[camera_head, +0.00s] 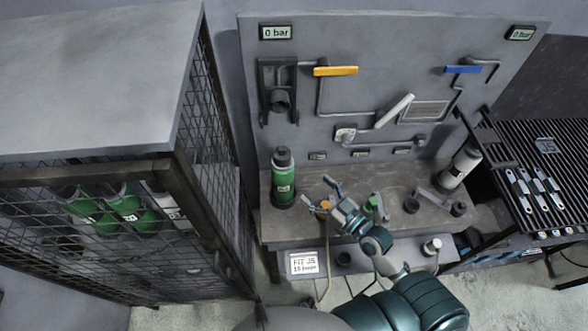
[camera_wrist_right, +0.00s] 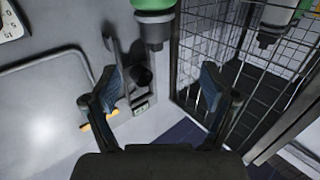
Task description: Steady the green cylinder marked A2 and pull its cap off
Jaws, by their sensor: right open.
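A green cylinder (camera_head: 283,184) with a dark cap (camera_head: 282,157) stands upright in a dark ring at the left end of the bench. The print on its label is too small to read. The cylinder also shows inverted at the top of the right wrist view (camera_wrist_right: 152,6), its dark cap (camera_wrist_right: 153,34) pointing down the picture. My right gripper (camera_head: 322,193) is open and empty, to the right of the cylinder and apart from it. In the right wrist view its spread fingers (camera_wrist_right: 160,88) have nothing between them. My left gripper is out of view.
A mesh cage (camera_head: 215,150) with several green cylinders inside stands close on the left. A grey cylinder (camera_head: 459,168) stands at the bench's right. The bench (camera_head: 405,192) carries small fittings. The panel (camera_head: 400,40) behind has pipes and yellow and blue levers.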

